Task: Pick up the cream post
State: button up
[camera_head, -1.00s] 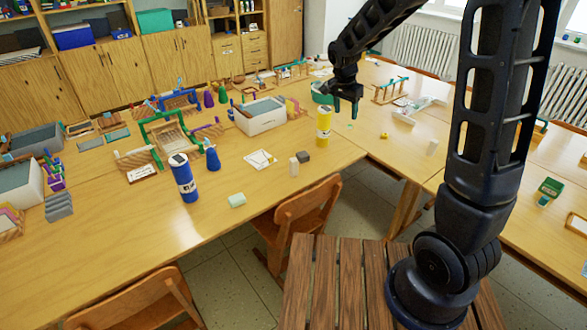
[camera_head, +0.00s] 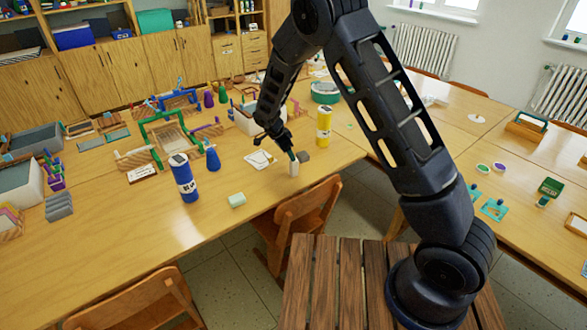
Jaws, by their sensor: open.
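A small cream post (camera_head: 294,169) stands upright on the near part of the wooden table, in the middle of the head view. My gripper (camera_head: 288,154) is open and points down at the post's top, with a fingertip overlapping its upper end. I cannot tell whether the fingers are around the post or just above or beside it. The post's lower part is visible and nothing appears lifted.
A dark grey block (camera_head: 304,156) sits close behind the post to the right. A white card (camera_head: 260,160) lies to its left.

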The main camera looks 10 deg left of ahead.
aim_at(295, 167)
jog(key=shift+a+x, duration=0.15)
jog(key=shift+x, duration=2.55)
jog(key=shift+a+x, duration=0.1)
jog(key=shift+x, duration=2.65)
jog(key=c, duration=1.1)
jog(key=shift+r, duration=0.1)
